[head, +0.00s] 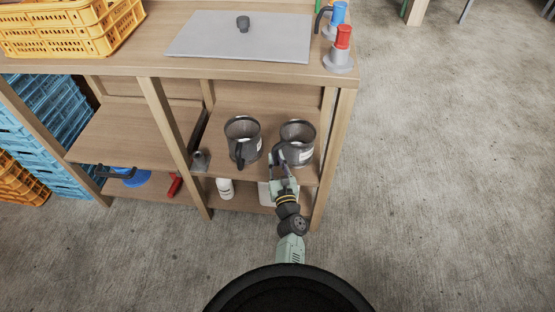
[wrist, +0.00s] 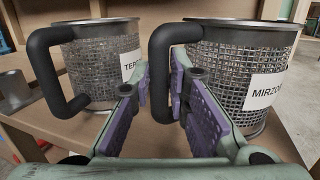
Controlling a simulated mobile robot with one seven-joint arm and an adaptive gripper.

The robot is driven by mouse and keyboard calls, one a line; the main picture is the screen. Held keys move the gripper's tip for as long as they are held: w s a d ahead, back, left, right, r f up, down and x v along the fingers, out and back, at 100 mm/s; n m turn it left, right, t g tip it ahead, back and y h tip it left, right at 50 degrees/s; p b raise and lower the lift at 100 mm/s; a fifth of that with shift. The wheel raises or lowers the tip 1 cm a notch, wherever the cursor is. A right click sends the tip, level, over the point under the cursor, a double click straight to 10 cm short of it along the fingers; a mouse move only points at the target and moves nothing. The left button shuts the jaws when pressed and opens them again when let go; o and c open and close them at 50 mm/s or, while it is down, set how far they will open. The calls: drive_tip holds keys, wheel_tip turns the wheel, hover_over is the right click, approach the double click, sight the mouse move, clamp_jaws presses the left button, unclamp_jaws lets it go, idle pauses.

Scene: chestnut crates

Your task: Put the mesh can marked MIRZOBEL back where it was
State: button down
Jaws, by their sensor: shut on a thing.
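The mesh can whose label starts MIRZO (head: 299,130) is at the right end of the middle shelf, near the right post. I cannot tell whether the can's base touches the shelf. A similar mesh can (head: 242,128), label starting TER in the wrist view (wrist: 103,72), stands left of it.
The middle shelf (head: 225,172) has a small grey cylinder (head: 200,161) left of the cans. A white bottle (head: 225,188) stands below. Floor to the right is clear.

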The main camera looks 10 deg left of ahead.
drive_tip(key=shift+r, duration=0.2)
drive_tip(key=shift+f, duration=0.25)
drive_tip(key=c, duration=2)
unclamp_jaws()
drive_tip(key=o, duration=0.5)
drive_tip(key=shift+c, duration=0.2)
drive_tip(key=shift+r, duration=0.1)
